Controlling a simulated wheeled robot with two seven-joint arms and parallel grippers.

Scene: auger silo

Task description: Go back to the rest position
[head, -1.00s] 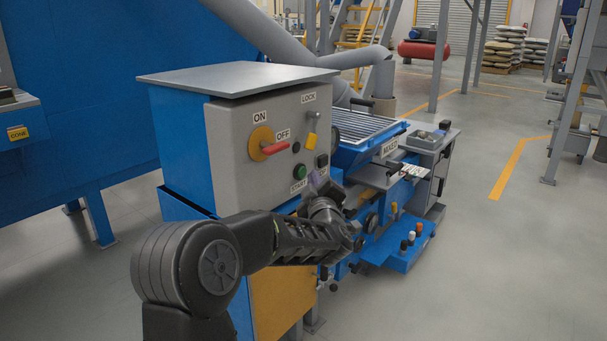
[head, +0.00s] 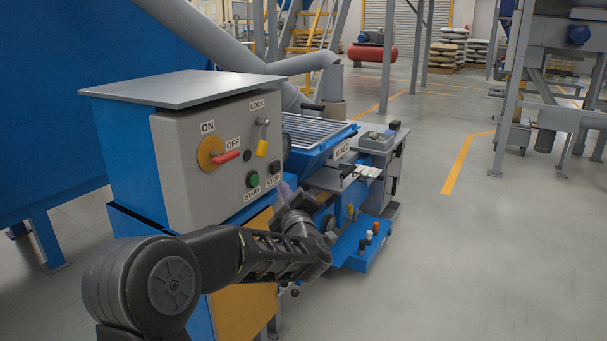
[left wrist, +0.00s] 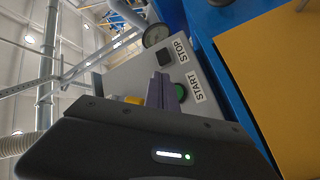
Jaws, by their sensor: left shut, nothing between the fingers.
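My left arm comes in from the lower left in the head view. Its gripper (head: 287,192) is in front of the lower right corner of the grey control box (head: 185,160), close to the STOP button (head: 274,169). In the left wrist view the purple-grey fingers (left wrist: 162,92) are together with nothing between them. The green START button (left wrist: 180,92) shows behind them, and the dark STOP button (left wrist: 165,57) is beside them. Whether the fingers touch the box cannot be told. My right gripper is in neither view.
The box carries a red switch handle (head: 226,158) and a yellow padlock (head: 262,148). A blue mixer with a grated top (head: 315,131) stands behind my gripper, with a small blue tray (head: 360,256) low down. Open grey floor (head: 450,260) lies to the right.

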